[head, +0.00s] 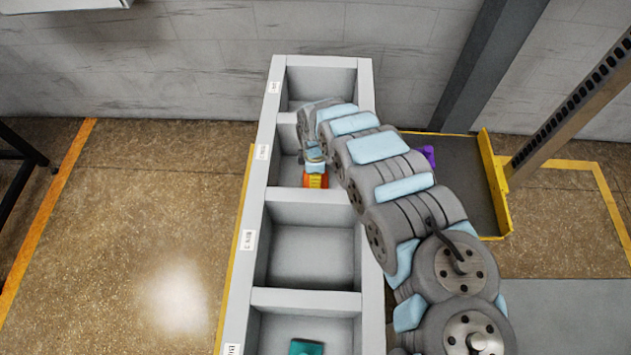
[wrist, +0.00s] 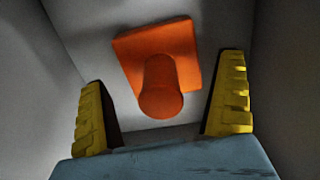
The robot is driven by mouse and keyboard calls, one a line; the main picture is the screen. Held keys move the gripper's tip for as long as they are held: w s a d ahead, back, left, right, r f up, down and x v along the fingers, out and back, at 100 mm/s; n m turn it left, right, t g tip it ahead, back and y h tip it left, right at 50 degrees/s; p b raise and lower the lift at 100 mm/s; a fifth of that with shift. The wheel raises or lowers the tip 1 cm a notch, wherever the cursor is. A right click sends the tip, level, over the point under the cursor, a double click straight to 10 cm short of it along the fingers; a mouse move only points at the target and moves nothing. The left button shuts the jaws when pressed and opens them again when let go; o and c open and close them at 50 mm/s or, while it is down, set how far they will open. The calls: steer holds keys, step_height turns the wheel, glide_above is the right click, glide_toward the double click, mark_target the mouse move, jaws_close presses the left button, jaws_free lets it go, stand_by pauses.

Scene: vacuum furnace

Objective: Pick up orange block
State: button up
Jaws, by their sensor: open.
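The orange block (wrist: 182,52) lies in a grey bin compartment. In the wrist view it is a square orange base with a round orange knob (wrist: 160,100) rising toward the camera. My gripper (wrist: 168,100) is open, with its two yellow ridged fingers on either side of the knob and apart from it. In the head view, only a small orange part of the block (head: 316,181) shows below my gripper (head: 315,165), in the second compartment from the back. My arm and gripper hide much of that compartment.
The grey bin rack (head: 366,80) has walls between its compartments. The third compartment (head: 310,255) looks empty. A teal block (head: 306,347) lies in the nearest one. A purple thing (head: 429,155) shows right of my arm, by a yellow-edged tray (head: 495,190).

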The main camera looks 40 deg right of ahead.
step_height(320, 180, down, 3)
steer(key=shift+s+f+b, duration=0.1)
steer(key=shift+f+b, duration=0.05)
steer(key=shift+b, duration=0.25)
steer(key=c, duration=1.1)
steer(key=shift+o, duration=0.2)
